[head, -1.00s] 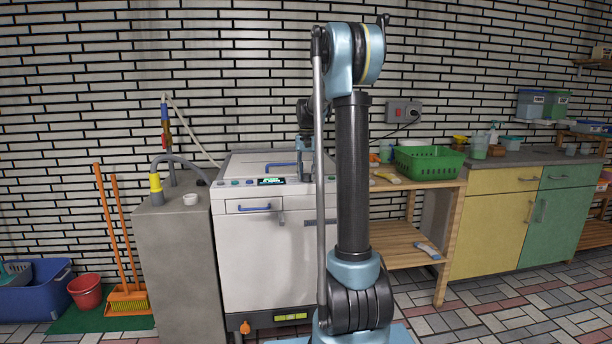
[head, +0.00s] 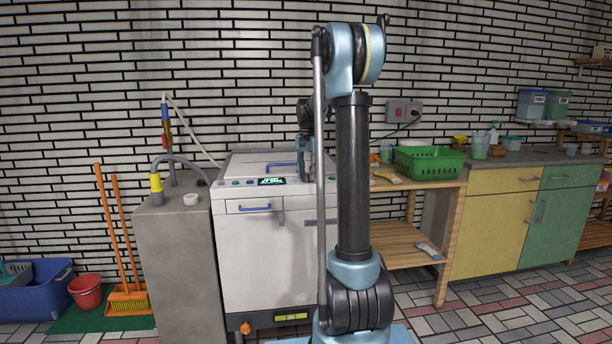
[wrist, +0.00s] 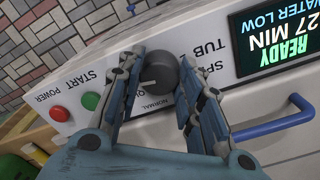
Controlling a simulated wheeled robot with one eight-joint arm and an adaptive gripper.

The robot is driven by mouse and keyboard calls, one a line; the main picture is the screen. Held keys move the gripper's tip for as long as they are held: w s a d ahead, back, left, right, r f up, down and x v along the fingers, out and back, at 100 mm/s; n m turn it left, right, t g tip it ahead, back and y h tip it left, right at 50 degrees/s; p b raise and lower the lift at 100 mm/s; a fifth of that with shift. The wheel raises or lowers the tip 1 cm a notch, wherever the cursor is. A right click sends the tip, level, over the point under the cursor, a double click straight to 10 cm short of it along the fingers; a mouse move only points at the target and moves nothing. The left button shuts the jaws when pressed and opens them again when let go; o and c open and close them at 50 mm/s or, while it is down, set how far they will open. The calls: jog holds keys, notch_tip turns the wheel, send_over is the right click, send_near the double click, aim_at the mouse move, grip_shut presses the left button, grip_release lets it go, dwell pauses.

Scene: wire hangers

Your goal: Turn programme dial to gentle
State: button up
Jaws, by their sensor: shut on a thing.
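The programme dial (wrist: 165,76) is a dark grey round knob on the white washing machine's (head: 262,252) control panel. In the wrist view, which shows the panel tilted and partly upside down, my gripper (wrist: 163,62) is shut on the dial with one finger on each side. A pale pointer mark sticks out toward the lower left, near the word NORMAL. Other programme labels are partly hidden by the fingers, and I cannot read a gentle mark. In the head view my gripper (head: 305,172) is at the panel's right part, and the dial is hidden there.
The lit display (wrist: 275,38) reads READY, 27 MIN, WATER LOW. A green START button (wrist: 90,101) and red POWER button (wrist: 60,113) sit beside the dial. A blue handle (wrist: 275,121) juts out near the panel. A wooden bench with a green basket (head: 428,163) stands right.

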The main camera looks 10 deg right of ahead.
aim_at(307, 174)
jog(key=o, duration=1.1)
jog(key=shift+c, duration=0.2)
jog(key=shift+r, duration=0.1)
notch_tip(307, 174, up, 12)
jog(key=shift+f, duration=0.2)
jog(key=s+f+n+t, duration=0.15)
jog(key=s+f, duration=0.25)
jog(key=s, duration=0.8)
jog(key=s+f+n+g, duration=0.1)
jog(key=s+f+n, duration=0.15)
jog(key=s, duration=0.95)
jog(key=s+f+n+t, duration=0.1)
jog(key=s+f+n, duration=0.2)
jog(key=s+f, duration=1.7)
jog(key=shift+f+t, duration=0.2)
jog(key=shift+t, duration=0.15)
